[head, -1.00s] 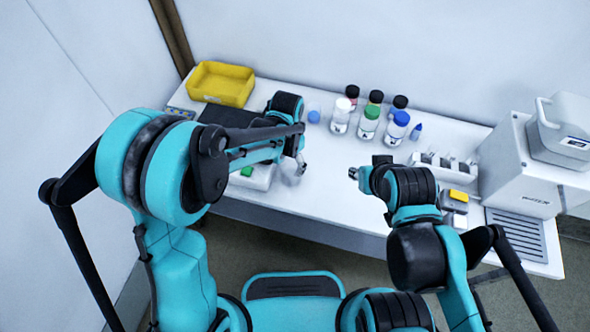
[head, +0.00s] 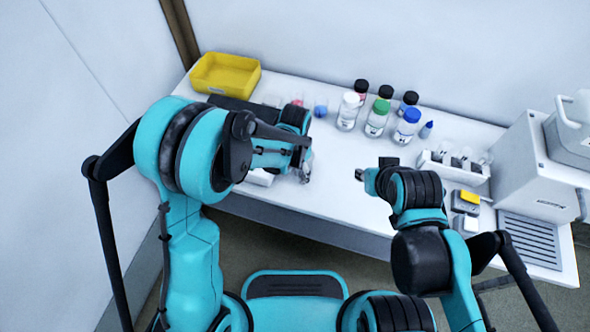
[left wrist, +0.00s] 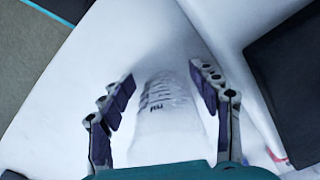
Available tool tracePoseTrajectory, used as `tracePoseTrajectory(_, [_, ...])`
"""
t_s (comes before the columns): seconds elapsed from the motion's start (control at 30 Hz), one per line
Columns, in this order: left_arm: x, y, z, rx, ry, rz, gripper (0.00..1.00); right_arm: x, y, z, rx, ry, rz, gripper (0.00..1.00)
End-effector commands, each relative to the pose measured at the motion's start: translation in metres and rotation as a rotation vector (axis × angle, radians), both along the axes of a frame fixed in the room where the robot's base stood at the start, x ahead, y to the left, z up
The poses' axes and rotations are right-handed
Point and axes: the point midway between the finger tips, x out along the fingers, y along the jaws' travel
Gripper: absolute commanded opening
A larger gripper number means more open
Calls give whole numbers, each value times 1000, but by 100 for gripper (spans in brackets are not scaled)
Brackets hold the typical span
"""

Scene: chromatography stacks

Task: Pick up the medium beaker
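In the left wrist view a clear beaker (left wrist: 165,118) with printed graduation marks lies in the picture between the two fingers of my left gripper (left wrist: 166,92). The fingers are open on either side of it, and I see a gap to each. In the head view my left gripper (head: 305,172) is low over the front part of the table, and my left arm hides much of the area around it. My right gripper (head: 362,174) is over the middle of the table, away from the beaker; its fingers are too small to judge.
Several capped bottles (head: 376,118) stand at the back middle. Small vessels with pink (head: 297,101) and blue (head: 320,107) contents are behind my left gripper. A yellow tray (head: 226,75) is at back left. A white rack (head: 452,170) and a machine (head: 540,165) stand at right.

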Motion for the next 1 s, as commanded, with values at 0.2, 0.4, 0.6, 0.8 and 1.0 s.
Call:
tracePoseTrajectory(0.2, [0, 0, 0, 1, -1, 0, 0, 0, 0, 0, 0, 0, 0, 32])
tracePoseTrajectory(0.4, [0, 0, 0, 1, -1, 0, 1, 0, 0, 0, 0, 0, 0, 32])
tracePoseTrajectory(0.6, [0, 0, 1, 1, -1, 0, 54, 0, 0, 0, 0, 0, 0, 32])
tracePoseTrajectory(0.8, [0, 0, 1, 1, -1, 0, 70, 0, 0, 0, 0, 0, 0, 32])
tracePoseTrajectory(1.0, [0, 0, 3, 1, -1, 0, 70, 0, 0, 1, 0, 0, 0, 32])
